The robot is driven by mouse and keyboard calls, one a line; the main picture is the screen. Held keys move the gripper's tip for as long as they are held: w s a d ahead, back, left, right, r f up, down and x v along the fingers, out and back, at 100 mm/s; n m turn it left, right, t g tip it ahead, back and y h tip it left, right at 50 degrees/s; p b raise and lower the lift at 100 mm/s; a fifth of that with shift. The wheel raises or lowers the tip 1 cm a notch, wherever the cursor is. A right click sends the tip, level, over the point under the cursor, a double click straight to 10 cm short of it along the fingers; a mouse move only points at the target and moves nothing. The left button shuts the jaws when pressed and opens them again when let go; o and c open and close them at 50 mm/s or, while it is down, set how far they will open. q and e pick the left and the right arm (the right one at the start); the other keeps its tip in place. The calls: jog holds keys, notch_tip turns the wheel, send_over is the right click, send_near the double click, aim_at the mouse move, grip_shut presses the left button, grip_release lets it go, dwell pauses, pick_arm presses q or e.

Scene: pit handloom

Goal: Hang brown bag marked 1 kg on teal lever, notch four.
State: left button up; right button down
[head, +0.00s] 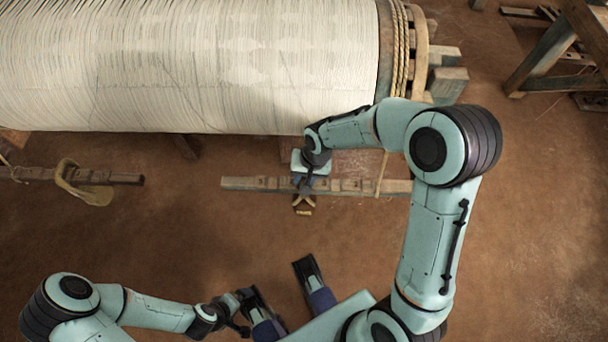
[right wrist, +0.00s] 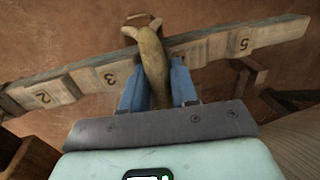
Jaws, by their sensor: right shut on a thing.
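The lever (head: 345,187), a worn wooden beam with a grey-teal edge, lies across the middle of the head view. In the right wrist view the lever (right wrist: 215,47) shows the numbers 2, 3 and 5. My right gripper (head: 303,185) is over the lever. In the right wrist view its blue fingers (right wrist: 158,85) are shut on the brown bag's strap (right wrist: 153,60), which crosses the beam between 3 and 5, covering the number there. The bag's body and its mark are hidden; whether the strap rests in the notch I cannot tell. My left gripper (head: 240,305) is low in the head view, its jaws unclear.
A large warp roll (head: 190,65) fills the upper left, close to my right wrist. A second beam (head: 125,178) at the left carries a tan loop (head: 83,185). A cord (head: 382,172) crosses the lever's right part. A wooden frame (head: 545,65) stands at upper right.

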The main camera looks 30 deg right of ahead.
dwell(0.3)
jog(key=c, duration=0.8)
grip_release()
jog(key=shift+f, duration=0.1)
pick_arm(q)
jog(key=shift+g, duration=0.5)
jog(key=s+r+p, duration=0.1)
jog(key=s+d+r+p, duration=0.1)
jog(key=s+r+p, duration=0.1)
jog(key=shift+s+d+r, duration=0.1)
jog(key=shift+s+r, duration=0.1)
jog(key=shift+r, duration=0.1)
pick_arm(e)
jog(key=r, duration=0.4)
jog(key=s+d+r, duration=0.1)
jog(key=r, duration=0.3)
jog(key=d+r, duration=0.1)
jog(key=r, duration=0.4)
jog(key=shift+s+d+r, duration=0.1)
jog(key=shift+s, duration=0.05)
